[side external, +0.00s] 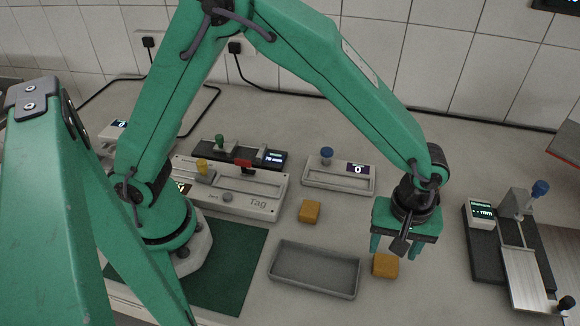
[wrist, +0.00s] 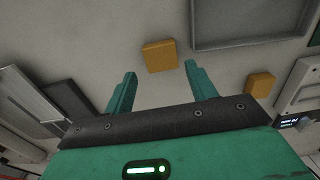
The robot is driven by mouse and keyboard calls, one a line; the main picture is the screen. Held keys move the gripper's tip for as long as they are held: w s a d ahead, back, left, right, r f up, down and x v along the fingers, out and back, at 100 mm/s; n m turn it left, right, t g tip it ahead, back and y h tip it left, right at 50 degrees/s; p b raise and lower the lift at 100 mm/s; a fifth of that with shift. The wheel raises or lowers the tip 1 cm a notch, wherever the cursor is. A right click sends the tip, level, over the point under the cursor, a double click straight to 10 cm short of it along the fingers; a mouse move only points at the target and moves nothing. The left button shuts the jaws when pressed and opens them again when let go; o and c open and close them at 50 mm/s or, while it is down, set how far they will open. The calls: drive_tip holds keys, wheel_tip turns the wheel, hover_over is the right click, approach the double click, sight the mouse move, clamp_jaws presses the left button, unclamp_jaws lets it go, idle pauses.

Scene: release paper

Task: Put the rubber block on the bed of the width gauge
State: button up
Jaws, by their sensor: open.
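Two orange-yellow blocks lie on the bench; I cannot tell which is the rubber block. One block (side external: 385,266) is just right of the grey tray, by my gripper (side external: 394,250). The other block (side external: 310,211) is behind the tray. In the wrist view my gripper (wrist: 160,72) is open and empty, with the near block (wrist: 159,55) beyond and between its fingertips, and the other block (wrist: 260,85) off to the right. A measuring device (side external: 520,262) with a metal bed and a display ending in "mm" stands at the right; its bed looks bare.
A grey empty tray (side external: 314,287) sits left of the gripper. A green mat (side external: 235,268) lies left. Bare bench separates the near block from the right device.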

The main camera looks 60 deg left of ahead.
sight(387, 263)
drive_tip(key=shift+a+f, duration=0.1)
drive_tip(key=shift+f, duration=2.5)
drive_tip(key=c, duration=0.8)
drive_tip(key=shift+r, duration=0.15)
drive_tip(key=shift+c, duration=0.2)
drive_tip(key=shift+r, duration=0.55)
drive_tip(key=r, duration=0.3)
drive_tip(key=shift+s+d+r, duration=0.15)
drive_tip(key=shift+s+d, duration=0.05)
drive_tip(key=shift+s, duration=0.1)
drive_tip(key=s+d+r, duration=0.3)
drive_tip(key=s+r, duration=0.3)
drive_tip(key=s, duration=0.4)
drive_tip(key=shift+s+d+r, duration=0.15)
drive_tip(key=shift+d+r, duration=0.05)
drive_tip(key=shift+d, duration=0.2)
